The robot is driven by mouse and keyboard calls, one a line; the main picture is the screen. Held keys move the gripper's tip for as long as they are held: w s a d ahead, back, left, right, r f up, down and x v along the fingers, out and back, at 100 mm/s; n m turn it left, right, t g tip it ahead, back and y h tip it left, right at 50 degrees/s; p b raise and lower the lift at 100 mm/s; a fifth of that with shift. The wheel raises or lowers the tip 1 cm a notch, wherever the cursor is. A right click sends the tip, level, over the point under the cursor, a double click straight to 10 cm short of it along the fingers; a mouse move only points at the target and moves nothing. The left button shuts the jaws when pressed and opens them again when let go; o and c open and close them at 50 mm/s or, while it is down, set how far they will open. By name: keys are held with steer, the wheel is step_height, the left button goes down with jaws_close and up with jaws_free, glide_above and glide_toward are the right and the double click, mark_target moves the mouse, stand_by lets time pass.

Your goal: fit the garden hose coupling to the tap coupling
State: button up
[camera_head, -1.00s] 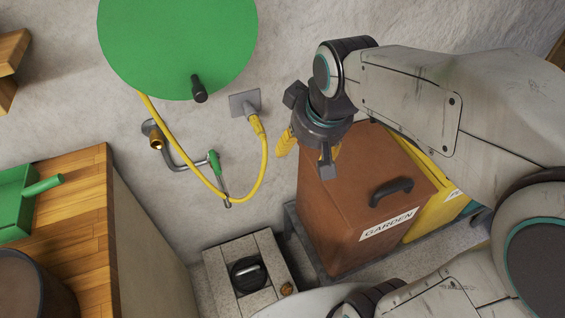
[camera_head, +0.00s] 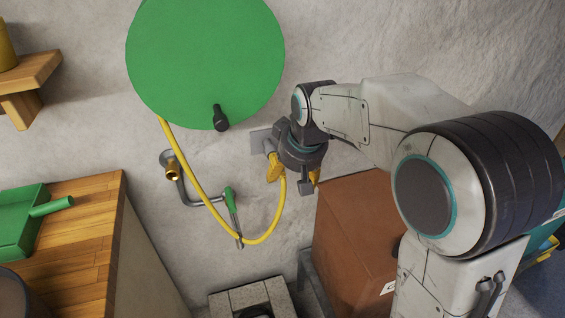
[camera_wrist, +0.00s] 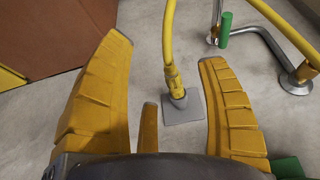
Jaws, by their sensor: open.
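The garden hose coupling (camera_wrist: 174,82) is the yellow end of the yellow hose (camera_head: 202,195), seated on a grey wall plate (camera_wrist: 183,108). In the head view my gripper mostly hides it. My gripper (camera_head: 293,176) is in front of the plate; its yellow fingers also show in the wrist view (camera_wrist: 166,50). They are open and spread either side of the coupling in the picture, with visible space on both sides. The tap coupling (camera_head: 173,172) is a brass piece on the wall pipe, left of my gripper; it also shows at the wrist view's right edge (camera_wrist: 306,71).
A green hose reel (camera_head: 205,60) with a black handle is above. The hose loops down past the tap's green lever (camera_head: 230,200). A brown box (camera_head: 350,235) stands below right of my gripper. A wooden-topped bench (camera_head: 75,240) is at left.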

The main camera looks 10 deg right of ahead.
steer(key=w+p, duration=0.1)
steer(key=w, duration=0.2)
steer(key=w+a+p, duration=0.1)
steer(key=w, duration=0.3)
steer(key=shift+a, duration=0.2)
steer(key=x, duration=0.3)
steer(key=shift+s+f, duration=0.15)
steer(key=shift+x, duration=0.85)
steer(key=shift+o, duration=0.2)
steer(key=shift+s, duration=0.1)
steer(key=c, duration=1.3)
